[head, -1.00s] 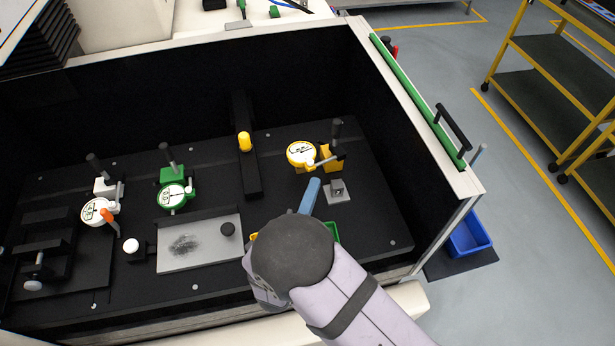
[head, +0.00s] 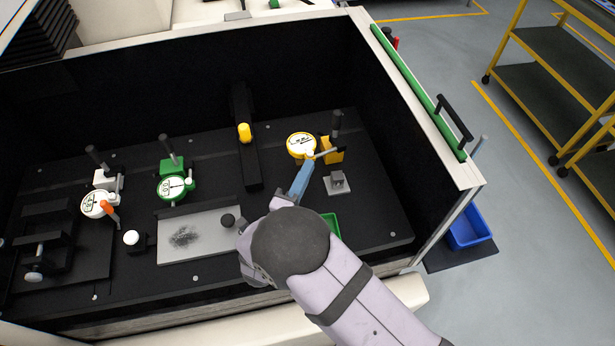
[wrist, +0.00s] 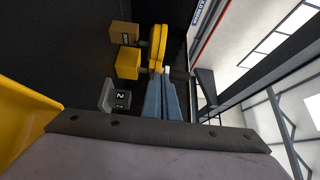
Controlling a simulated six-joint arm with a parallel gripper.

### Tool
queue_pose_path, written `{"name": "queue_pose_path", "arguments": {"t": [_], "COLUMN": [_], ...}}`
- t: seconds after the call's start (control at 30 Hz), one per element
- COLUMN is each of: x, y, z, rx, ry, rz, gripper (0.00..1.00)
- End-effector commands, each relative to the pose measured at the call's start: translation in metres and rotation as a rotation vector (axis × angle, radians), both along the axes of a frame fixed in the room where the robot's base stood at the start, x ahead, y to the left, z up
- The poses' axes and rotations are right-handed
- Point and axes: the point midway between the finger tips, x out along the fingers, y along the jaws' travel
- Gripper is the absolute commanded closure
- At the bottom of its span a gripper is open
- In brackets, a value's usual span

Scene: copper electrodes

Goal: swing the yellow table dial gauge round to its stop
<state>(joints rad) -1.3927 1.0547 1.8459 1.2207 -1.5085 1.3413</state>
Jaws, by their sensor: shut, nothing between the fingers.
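The yellow table dial gauge (head: 301,145) has a round white face and is joined by an arm to a yellow base block (head: 333,151) with a dark post. Its face points up towards the head camera. My gripper (head: 309,167) is shut and empty, its blue fingers reaching to just below the gauge's lower right edge. In the wrist view the blue fingertips (wrist: 160,76) end at the edge of the yellow gauge (wrist: 158,45), seen edge-on. I cannot tell whether they touch it.
A small grey block on a plate (head: 337,183) stands right of my fingers. A green tray (head: 331,223) is partly hidden by my wrist. A yellow-capped part (head: 244,133) and the green gauge (head: 171,188) stand to the left. Dark walls enclose the work area.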

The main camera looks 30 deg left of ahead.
Motion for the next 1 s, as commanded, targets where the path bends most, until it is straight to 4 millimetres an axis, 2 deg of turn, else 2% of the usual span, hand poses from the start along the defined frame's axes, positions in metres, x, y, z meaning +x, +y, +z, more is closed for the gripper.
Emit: {"name": "queue_pose_path", "arguments": {"t": [0.03, 0.53, 1.0], "x": [0.001, 0.001, 0.002], "y": [0.004, 0.028, 0.033], "z": [-0.006, -0.009, -0.002], "rx": [0.010, 0.010, 0.003], "ry": [-0.006, 0.016, 0.022], "rz": [-0.030, -0.301, -0.348], "gripper": [1.00, 1.00, 1.00]}}
